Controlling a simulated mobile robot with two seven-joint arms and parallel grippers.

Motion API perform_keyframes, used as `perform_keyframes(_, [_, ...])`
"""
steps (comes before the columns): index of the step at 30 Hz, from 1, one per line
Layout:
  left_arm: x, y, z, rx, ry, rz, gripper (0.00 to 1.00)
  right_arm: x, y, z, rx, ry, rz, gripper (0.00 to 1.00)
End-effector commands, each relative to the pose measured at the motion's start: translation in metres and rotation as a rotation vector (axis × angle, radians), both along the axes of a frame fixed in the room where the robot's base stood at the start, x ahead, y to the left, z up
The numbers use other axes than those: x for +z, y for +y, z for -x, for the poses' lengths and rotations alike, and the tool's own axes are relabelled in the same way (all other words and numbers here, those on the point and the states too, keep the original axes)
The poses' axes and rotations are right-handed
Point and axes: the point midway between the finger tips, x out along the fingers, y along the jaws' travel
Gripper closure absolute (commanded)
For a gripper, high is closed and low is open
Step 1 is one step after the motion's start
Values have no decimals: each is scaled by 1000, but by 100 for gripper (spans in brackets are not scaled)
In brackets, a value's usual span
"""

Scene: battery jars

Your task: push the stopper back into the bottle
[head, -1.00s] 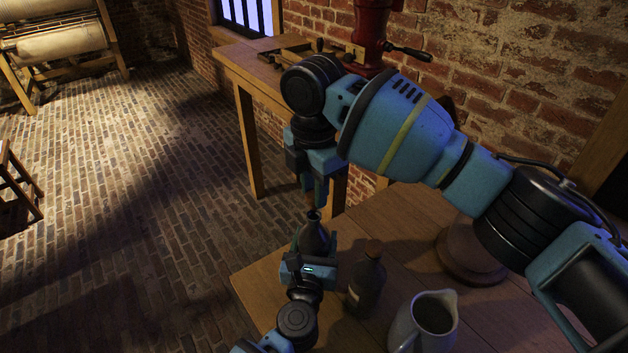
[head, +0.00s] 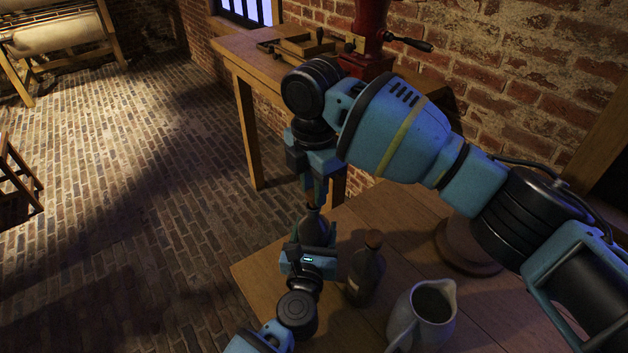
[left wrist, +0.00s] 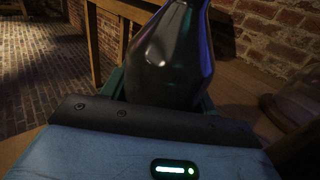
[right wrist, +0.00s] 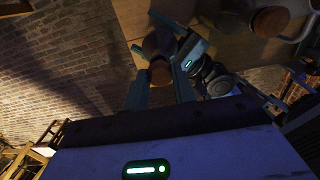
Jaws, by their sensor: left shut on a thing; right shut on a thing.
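A dark bottle (head: 313,228) stands upright in my left gripper (head: 309,250), above the table's near-left corner. In the left wrist view its dark glass body (left wrist: 172,60) fills the space between the fingers. My right gripper (head: 314,192) points down from above and is shut on a brown stopper (right wrist: 160,73). The stopper is at the bottle's mouth, in line with the neck. The fingers partly hide the mouth, so I cannot tell how deep the stopper sits.
A second corked bottle (head: 366,272) and a grey jug (head: 422,312) stand on the wooden table (head: 262,268), right of my left gripper. A round wooden base (head: 462,248) is farther right. A bench with a red machine (head: 368,35) stands behind.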

Motion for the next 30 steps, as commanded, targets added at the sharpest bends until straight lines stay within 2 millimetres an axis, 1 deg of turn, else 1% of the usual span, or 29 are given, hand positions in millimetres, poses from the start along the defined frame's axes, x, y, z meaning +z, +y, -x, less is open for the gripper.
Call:
perform_keyframes(14, [0,0,0,0,0,0,82,0,0,0,0,0,0,95])
perform_keyframes(30, [0,0,0,0,0,0,82,-9,0,0,0,1,-1,95])
